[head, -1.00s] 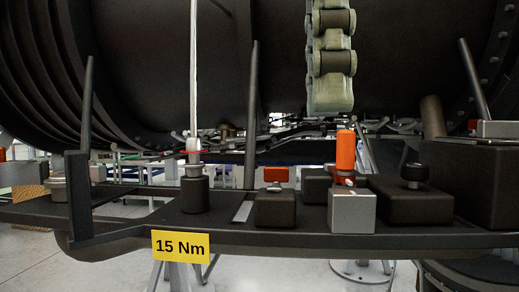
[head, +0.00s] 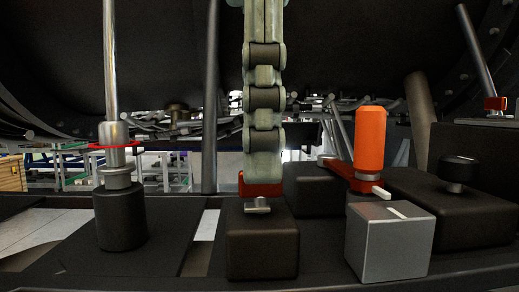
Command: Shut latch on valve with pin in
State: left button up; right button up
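My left gripper (head: 264,165) hangs down from the top, seen edge-on, so I cannot tell whether its fingers are apart. Its tip is just above or in front of a red latch-like part (head: 246,189), partly hidden by it; contact is unclear. That part is at the back of a dark block (head: 262,245) with a small metal T-shaped piece (head: 257,206) on top. To the right, an orange handle (head: 370,138) stands upright on a red arm (head: 349,178), with a pale pin-like piece (head: 381,192) beside it. Which valve has its pin in is unclear. My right gripper is out of view.
A silver cube (head: 388,245) stands front right, near a dark block with a black knob (head: 459,168). At left, a metal rod (head: 111,75) with a red ring rises from a black cylinder (head: 120,218). A dark post (head: 210,110) stands between.

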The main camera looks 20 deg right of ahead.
pick_arm(q)
jog(key=shift+f, duration=0.75)
grip_shut()
